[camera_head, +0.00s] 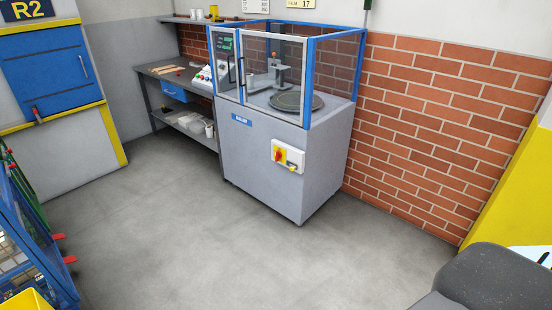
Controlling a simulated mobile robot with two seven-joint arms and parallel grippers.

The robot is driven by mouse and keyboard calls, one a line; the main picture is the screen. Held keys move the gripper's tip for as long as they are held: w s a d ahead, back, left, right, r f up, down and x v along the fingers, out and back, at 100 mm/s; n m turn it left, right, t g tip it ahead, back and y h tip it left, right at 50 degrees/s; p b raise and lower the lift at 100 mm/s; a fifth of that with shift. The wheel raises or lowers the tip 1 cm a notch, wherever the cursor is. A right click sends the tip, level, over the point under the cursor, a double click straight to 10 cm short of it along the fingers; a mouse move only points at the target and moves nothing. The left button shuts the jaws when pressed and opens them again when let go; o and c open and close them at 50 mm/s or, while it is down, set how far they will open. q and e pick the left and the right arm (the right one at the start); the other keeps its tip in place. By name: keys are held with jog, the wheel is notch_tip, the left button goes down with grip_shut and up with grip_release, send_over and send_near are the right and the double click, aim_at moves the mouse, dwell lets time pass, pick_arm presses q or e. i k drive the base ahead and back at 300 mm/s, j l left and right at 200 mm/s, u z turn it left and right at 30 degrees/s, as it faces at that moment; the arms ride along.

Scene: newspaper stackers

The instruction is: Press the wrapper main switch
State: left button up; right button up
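The wrapper (265,165) is a grey cabinet at the upper middle, with a blue-framed clear enclosure on top. Inside the enclosure is a round grey turntable (297,101). The switch's exact setting is too small to read. Neither of my grippers is in view, and nothing touches the switch.
Grey floor (220,240) is clear in front of the wrapper. A workbench (170,85) with a button panel stands to its left. A blue rack (35,250) with red-tipped parts is at the lower left. A brick wall (440,110) runs along the right.

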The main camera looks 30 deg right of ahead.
aim_at(278, 154)
jog(key=i+z, duration=0.15)
jog(key=z, duration=0.35)
jog(key=i+j+z, duration=0.3)
jog(key=i, duration=0.25)
jog(key=i+j+z, duration=0.3)
jog(key=i, duration=0.2)
jog(key=i+j, duration=0.3)
jog(key=i, duration=0.15)
jog(key=i+j, duration=0.3)
jog(key=i, duration=0.15)
jog(key=i+j+z, duration=0.1)
jog(key=i+j, duration=0.2)
jog(key=i, duration=0.2)
